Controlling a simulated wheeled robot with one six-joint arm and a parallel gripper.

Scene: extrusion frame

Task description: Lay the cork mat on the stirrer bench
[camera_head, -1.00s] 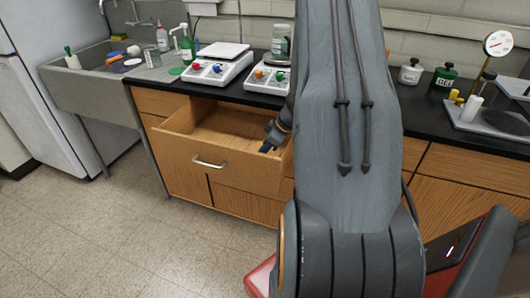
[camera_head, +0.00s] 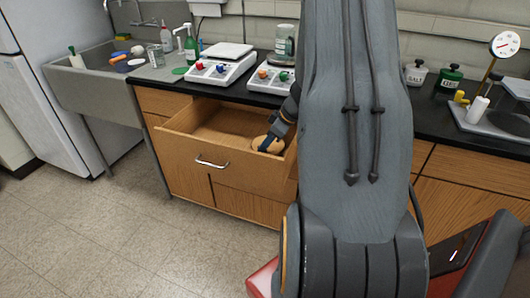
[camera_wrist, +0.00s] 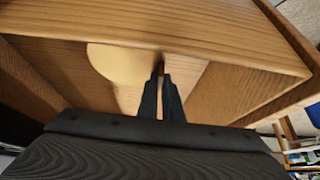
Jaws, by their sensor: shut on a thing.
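The cork mat (camera_head: 262,145) is a round, pale tan disc at the right front of the open drawer. In the wrist view the mat (camera_wrist: 118,63) shows to the left of the fingers, partly hidden by the drawer's wooden wall. My gripper (camera_head: 270,143) reaches down at the drawer's right side and is shut on the mat's edge; the fingers also show in the wrist view (camera_wrist: 161,75). I cannot tell whether the mat is clear of the drawer floor. The black stirrer bench (camera_head: 243,95) is above the drawer and holds two white stirrers.
The open drawer (camera_head: 190,150) has wooden walls close around my gripper. The left stirrer (camera_head: 215,70) and right stirrer (camera_head: 268,80) stand near the bench's front edge. A sink (camera_head: 90,95) is at the left. My arm hides the middle bench.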

